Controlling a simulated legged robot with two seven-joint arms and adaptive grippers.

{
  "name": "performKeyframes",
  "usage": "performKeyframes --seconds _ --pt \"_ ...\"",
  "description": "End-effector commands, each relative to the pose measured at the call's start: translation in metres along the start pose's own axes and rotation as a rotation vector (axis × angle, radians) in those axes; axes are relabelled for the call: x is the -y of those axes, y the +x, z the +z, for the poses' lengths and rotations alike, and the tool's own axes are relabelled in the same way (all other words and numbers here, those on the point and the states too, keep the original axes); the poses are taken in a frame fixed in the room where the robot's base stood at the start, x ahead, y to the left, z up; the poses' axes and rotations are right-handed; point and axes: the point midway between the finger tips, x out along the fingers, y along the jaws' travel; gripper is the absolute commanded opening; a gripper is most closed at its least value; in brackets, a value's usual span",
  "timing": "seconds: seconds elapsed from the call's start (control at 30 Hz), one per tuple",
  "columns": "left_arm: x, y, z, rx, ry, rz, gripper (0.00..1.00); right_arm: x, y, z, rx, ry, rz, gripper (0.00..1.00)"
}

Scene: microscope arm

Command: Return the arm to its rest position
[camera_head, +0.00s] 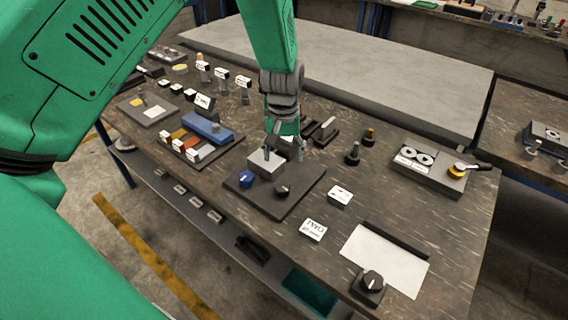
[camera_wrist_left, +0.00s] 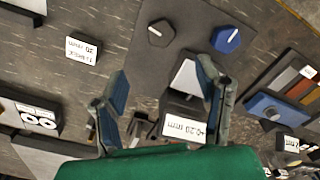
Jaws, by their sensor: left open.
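My left arm reaches in from the left, and my left gripper (camera_head: 287,147) points down over the bench, just above and behind a light grey block (camera_head: 265,164). The block stands on a dark base plate (camera_head: 288,208) with a blue knob (camera_head: 246,179) and a black knob (camera_head: 283,191). In the left wrist view the two fingers (camera_wrist_left: 160,92) are spread. The grey block (camera_wrist_left: 186,76) lies by the finger on the right, partly hidden. A label reading +0.20 mm (camera_wrist_left: 184,129) shows below it. I cannot tell whether a finger touches the block. My right gripper is out of view.
A blue block (camera_head: 208,127) with coloured slides sits left of the plate. Black posts (camera_head: 353,153), white label cards (camera_head: 340,195), a white sheet (camera_head: 385,260) and a two-dial panel (camera_head: 430,168) lie to the right. A grey panel (camera_head: 340,75) is behind.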

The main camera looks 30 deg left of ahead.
Motion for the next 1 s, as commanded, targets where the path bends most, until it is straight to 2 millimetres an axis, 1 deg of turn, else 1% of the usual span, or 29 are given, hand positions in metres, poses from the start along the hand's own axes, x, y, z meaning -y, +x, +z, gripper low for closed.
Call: performKeyframes --seconds 0.1,0.53,0.6,0.67,0.77,0.83,0.87,0.9,0.97,1.0 --pt "0.000 -0.003 0.000 0.000 0.000 -0.001 0.59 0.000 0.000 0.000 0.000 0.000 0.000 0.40" --pt "0.000 -0.002 0.000 0.001 0.000 0.000 0.59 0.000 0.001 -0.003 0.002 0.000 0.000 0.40" --pt "0.003 0.002 0.003 0.002 0.003 -0.004 0.59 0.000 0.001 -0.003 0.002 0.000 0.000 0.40" --pt "0.009 0.013 0.010 0.003 0.012 -0.014 0.59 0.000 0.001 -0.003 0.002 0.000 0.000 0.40" --pt "0.029 0.047 0.034 0.005 0.052 -0.045 0.59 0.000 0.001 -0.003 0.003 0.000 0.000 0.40" --pt "0.050 0.080 0.062 0.005 0.101 -0.071 0.59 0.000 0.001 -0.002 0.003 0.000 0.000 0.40" --pt "0.060 0.094 0.077 0.004 0.129 -0.081 0.59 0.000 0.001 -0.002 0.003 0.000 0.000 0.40" --pt "0.073 0.111 0.099 0.006 0.168 -0.091 0.59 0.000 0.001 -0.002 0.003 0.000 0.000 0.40" --pt "0.091 0.131 0.131 0.006 0.227 -0.097 0.59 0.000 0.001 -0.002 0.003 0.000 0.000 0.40" --pt "0.102 0.141 0.153 0.007 0.265 -0.097 0.59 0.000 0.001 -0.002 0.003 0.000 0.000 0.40"
